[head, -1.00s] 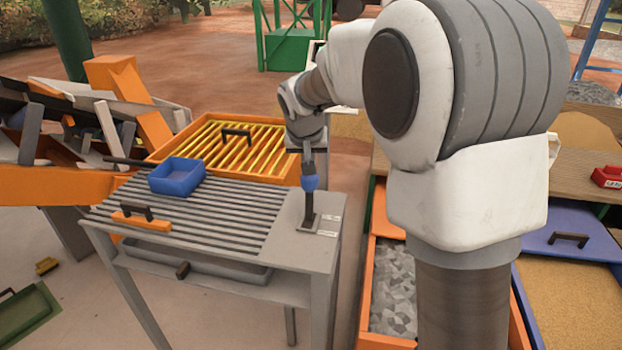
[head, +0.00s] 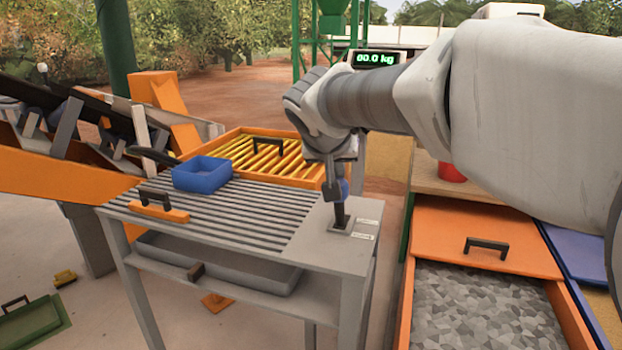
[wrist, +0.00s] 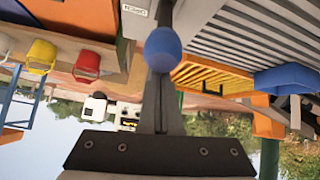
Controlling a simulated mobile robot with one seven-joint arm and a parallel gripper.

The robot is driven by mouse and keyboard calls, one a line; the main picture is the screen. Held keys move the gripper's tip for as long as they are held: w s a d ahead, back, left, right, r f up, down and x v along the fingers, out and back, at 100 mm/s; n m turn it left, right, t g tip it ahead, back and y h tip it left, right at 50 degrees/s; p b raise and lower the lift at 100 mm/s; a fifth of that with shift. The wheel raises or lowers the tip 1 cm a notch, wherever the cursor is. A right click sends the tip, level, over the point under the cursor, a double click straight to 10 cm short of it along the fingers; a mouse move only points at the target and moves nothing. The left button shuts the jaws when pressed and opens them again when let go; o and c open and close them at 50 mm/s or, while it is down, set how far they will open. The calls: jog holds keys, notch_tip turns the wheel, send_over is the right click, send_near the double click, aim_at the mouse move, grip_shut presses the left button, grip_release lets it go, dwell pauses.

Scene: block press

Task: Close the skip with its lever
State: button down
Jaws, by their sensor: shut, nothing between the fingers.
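A black lever with a blue knob (head: 344,187) stands near upright on the right plate of the grey ribbed table (head: 312,247). My gripper (head: 333,196) is shut and empty. It points down and partly covers the knob in the head view. In the wrist view the knob (wrist: 163,48) shows at the tips of the shut fingers (wrist: 160,82); I cannot tell whether they touch. A blue open box (head: 201,175) sits on the table's ribs at the back left. I cannot tell which thing is the skip.
An orange tray with yellow bars (head: 262,143) lies behind the table. An orange bar with a black handle (head: 158,211) lies at the table's front left. A grey tray (head: 215,262) sits below. An orange bin of grey stones (head: 490,310) stands right, under my arm.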

jog(key=shift+s+a+f+b, duration=0.15)
jog(key=shift+s+b, duration=0.15)
jog(key=shift+b, duration=0.1)
jog(key=shift+s+f, duration=0.15)
jog(key=shift+a, duration=0.1)
jog(key=p+v, duration=0.3)
jog(key=v, duration=1.4)
jog(key=shift+r, duration=0.4)
jog(key=s+d+f+n+g+y, duration=0.1)
jog(key=s+d+f+g+y, duration=0.1)
jog(key=s+d+f, duration=0.6)
jog(key=s+d+f+n+g+y, duration=0.1)
jog(key=s+d+f, duration=0.1)
jog(key=s+f, duration=0.8)
jog(key=w+r+p, duration=0.3)
jog(key=r+p, duration=0.9)
jog(key=p, duration=0.3)
jog(key=shift+r+p, duration=0.2)
jog(key=shift+p, duration=0.1)
